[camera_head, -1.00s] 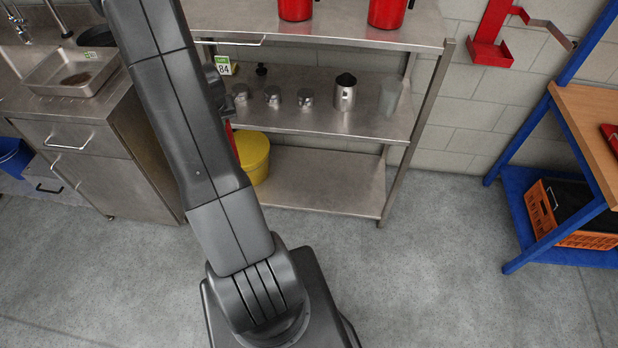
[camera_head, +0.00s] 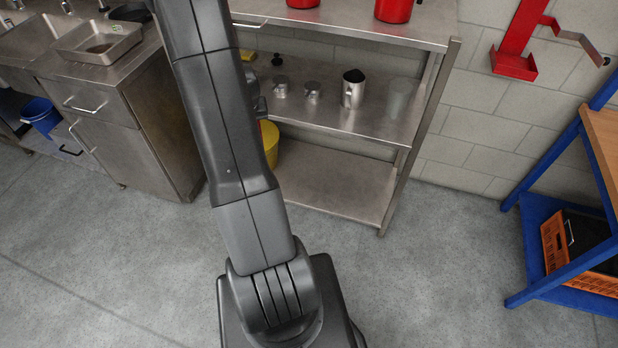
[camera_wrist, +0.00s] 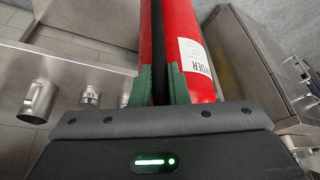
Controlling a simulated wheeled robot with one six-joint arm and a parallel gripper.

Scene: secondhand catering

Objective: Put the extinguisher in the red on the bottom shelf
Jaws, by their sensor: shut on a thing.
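In the wrist view my gripper (camera_wrist: 161,88), with green fingertips, is shut on the red extinguisher (camera_wrist: 183,22). The extinguisher has a white label with dark lettering and a black strip along it. Its ends are out of view. In the head view my arm hides the gripper and the extinguisher. The bottom shelf (camera_head: 345,187) of the steel rack is largely bare, with a yellow bucket (camera_head: 270,145) at its left, partly behind my arm. A red wall bracket (camera_head: 514,62) hangs empty to the right of the rack.
The middle shelf (camera_head: 375,123) holds a steel jug (camera_head: 352,90) and small steel pots. Red pots (camera_head: 394,10) stand on top. A steel sink cabinet (camera_head: 150,130) is left; a blue-framed bench (camera_head: 535,200) with an orange crate (camera_head: 556,243) is right. The floor between is clear.

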